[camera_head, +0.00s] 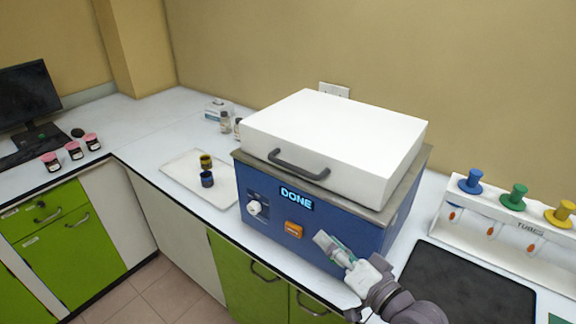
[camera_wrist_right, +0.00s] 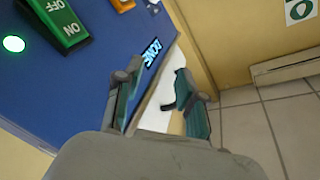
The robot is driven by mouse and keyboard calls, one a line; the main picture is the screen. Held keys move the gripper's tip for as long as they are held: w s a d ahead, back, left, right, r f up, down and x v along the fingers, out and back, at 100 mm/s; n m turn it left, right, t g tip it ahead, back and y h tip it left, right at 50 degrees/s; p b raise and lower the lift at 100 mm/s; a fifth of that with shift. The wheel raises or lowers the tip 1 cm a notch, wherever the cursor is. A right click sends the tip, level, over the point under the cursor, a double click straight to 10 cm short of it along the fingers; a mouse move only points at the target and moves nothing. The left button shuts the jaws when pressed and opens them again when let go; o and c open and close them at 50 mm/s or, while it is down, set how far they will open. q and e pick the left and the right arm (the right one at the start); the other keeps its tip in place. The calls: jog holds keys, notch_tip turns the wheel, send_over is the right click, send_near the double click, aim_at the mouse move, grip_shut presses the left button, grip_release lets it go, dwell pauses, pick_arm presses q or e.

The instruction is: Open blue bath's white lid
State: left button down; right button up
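The blue bath (camera_head: 265,222) stands on the counter with its display reading DONE. Its white lid (camera_head: 340,130) lies flat and closed on top, with a dark handle (camera_head: 299,164) on its front face. My right gripper (camera_head: 328,244) is in front of the lower right of the bath's front panel, below and to the right of the handle and apart from it. The right wrist view shows my right gripper (camera_wrist_right: 160,88) with its two fingers spread and nothing held between them. The blue panel (camera_wrist_right: 85,75) fills the left of that view. My left gripper is not in view.
A rack (camera_head: 510,228) with tubes and coloured knobs and a dark mat (camera_head: 465,290) are right of the bath. A white tray (camera_head: 185,178) with two small jars lies to its left. The wall is close behind. The bath's front has a knob and an orange switch (camera_head: 293,229).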

aim_at(291, 167)
notch_tip(291, 167, up, 7)
jog(key=w+m+t+y, duration=0.2)
jog(key=p+x, duration=0.3)
jog(key=x, duration=0.9)
jog(key=shift+s+a+r+p, duration=0.15)
jog(key=shift+r+p, duration=0.05)
jog(key=shift+p, duration=0.2)
jog(key=shift+w+a, duration=0.45)
jog(key=shift+w, duration=0.15)
grip_shut()
